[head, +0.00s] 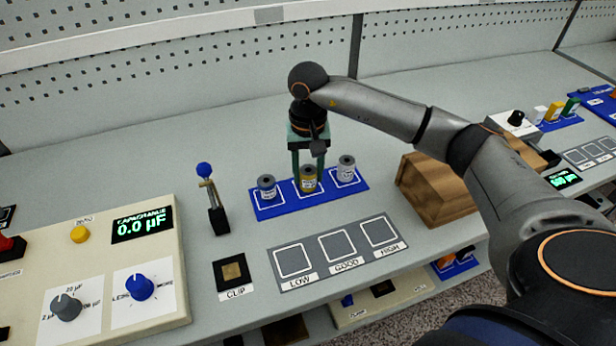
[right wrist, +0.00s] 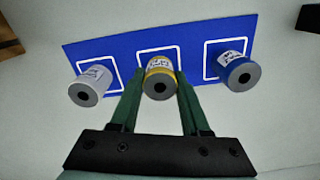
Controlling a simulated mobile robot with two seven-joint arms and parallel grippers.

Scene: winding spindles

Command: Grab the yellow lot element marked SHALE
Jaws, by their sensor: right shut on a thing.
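The yellow lot element (head: 308,180) stands on the middle marked square of the blue mat (head: 268,209). Its label is too small to read. In the right wrist view the yellow element (right wrist: 160,80) is between the two green fingers. My right gripper (head: 308,172) reaches down from above and is shut on the yellow element. A blue element (head: 267,187) stands on the left square and a white-grey element (head: 346,169) on the right square. In the right wrist view their order is reversed. My left gripper is not in view.
A lever with a blue knob (head: 204,172) stands left of the mat. A grey LOW, GOOD, HIGH tray (head: 315,270) and a CLIP pad (head: 233,270) lie in front. A wooden block (head: 432,190) is right. A capacitance meter (head: 110,270) is at left.

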